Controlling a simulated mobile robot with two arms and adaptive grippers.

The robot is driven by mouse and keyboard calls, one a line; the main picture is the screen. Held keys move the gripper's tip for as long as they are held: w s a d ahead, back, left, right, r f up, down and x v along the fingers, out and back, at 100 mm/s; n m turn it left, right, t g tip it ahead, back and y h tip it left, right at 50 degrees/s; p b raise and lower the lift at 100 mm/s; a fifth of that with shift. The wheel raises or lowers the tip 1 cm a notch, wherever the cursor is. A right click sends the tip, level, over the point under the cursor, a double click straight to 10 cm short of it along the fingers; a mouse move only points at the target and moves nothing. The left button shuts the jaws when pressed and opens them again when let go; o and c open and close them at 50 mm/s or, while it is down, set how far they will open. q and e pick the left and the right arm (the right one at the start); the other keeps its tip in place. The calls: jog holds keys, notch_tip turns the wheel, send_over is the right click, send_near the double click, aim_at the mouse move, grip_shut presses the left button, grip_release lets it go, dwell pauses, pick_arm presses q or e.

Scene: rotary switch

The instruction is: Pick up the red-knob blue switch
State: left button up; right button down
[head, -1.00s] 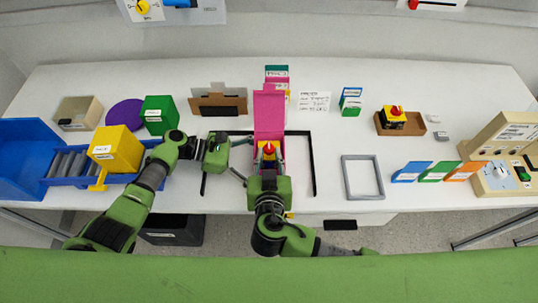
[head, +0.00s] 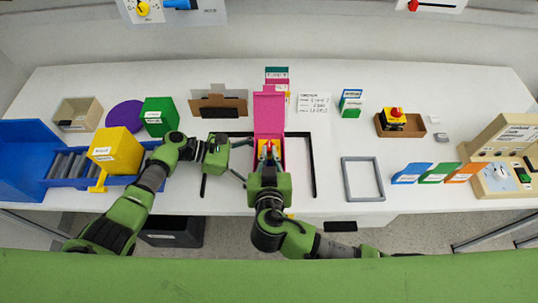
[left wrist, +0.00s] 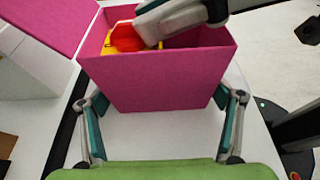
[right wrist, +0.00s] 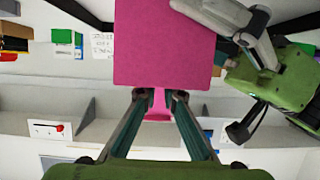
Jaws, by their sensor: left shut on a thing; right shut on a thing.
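The switch stands in an open pink box (head: 271,106). In the left wrist view its red knob (left wrist: 127,38) and yellow top show over the box rim; blue is not clear. My right gripper (head: 268,157) reaches down into the box from the front, shut on the switch beside the knob. In the right wrist view the tips of the right gripper (right wrist: 159,95) are partly hidden by the pink wall. My left gripper (head: 245,160) reaches the box from the left. In the left wrist view its fingers (left wrist: 160,97) are on both sides of the pink box, shut on it.
A yellow box (head: 117,150) and a green box (head: 158,115) stand left. A grey frame (head: 362,159) lies right. A red-topped yellow button (head: 394,115) sits in a brown tray. A black outline surrounds the pink box. The white table (head: 335,140) is free right of the box.

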notch_tip(320, 180, up, 17)
jog(key=shift+r, duration=0.2)
